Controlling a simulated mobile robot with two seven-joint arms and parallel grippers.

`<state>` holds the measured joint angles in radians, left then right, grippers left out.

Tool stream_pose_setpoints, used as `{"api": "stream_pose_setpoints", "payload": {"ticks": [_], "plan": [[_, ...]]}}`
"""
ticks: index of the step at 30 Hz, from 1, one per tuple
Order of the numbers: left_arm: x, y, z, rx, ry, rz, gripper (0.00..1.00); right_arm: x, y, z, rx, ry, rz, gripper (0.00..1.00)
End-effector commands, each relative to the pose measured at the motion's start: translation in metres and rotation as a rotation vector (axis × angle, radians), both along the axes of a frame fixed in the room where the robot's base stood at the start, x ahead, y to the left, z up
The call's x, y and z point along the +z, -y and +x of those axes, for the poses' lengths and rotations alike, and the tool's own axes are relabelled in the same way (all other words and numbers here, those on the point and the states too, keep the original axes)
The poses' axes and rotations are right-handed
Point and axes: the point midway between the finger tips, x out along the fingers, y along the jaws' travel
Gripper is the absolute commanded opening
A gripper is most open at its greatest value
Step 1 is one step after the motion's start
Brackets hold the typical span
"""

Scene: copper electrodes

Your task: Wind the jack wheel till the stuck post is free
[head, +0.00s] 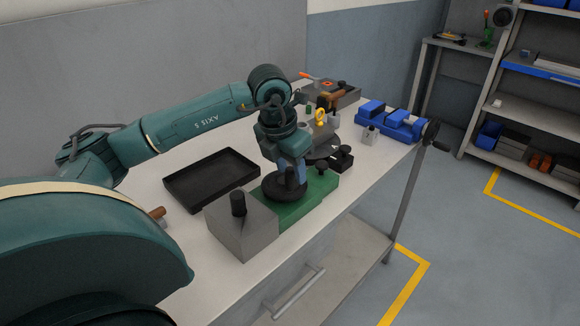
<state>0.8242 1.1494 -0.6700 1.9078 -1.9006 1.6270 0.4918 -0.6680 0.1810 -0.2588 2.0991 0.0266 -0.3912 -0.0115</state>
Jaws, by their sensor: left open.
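A green jack or press body (305,206) stands on the bench, with a dark round wheel (270,194) lying flat on its top. My left gripper (287,180) points down from above at this wheel. Its jaws are open around or just over the wheel's middle; I cannot tell whether they touch it. A grey block (243,240) joins the green body at its near left end. A short black post (238,204) stands upright in the block. How firmly it sits there does not show. The gripper hides part of the wheel. My right gripper is not in view.
An empty black tray (212,184) lies left of the jack. A blue vise (392,122) and small dark parts (342,157) stand farther right. The bench's front edge is close to the jack.

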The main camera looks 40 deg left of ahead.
Motion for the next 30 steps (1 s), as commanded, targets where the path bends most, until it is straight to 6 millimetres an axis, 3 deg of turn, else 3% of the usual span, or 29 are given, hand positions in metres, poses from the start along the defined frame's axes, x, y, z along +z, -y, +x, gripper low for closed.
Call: {"api": "stream_pose_setpoints", "payload": {"ticks": [17, 27, 30], "plan": [[0.058, 0.000, 0.000, 0.000, 0.002, 0.000, 0.41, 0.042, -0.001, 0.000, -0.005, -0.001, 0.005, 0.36], [0.057, 0.001, 0.000, -0.003, 0.000, -0.004, 0.38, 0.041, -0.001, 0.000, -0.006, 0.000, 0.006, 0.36], [0.048, 0.017, -0.001, -0.035, -0.010, -0.055, 0.38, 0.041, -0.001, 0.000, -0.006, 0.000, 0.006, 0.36]]}}
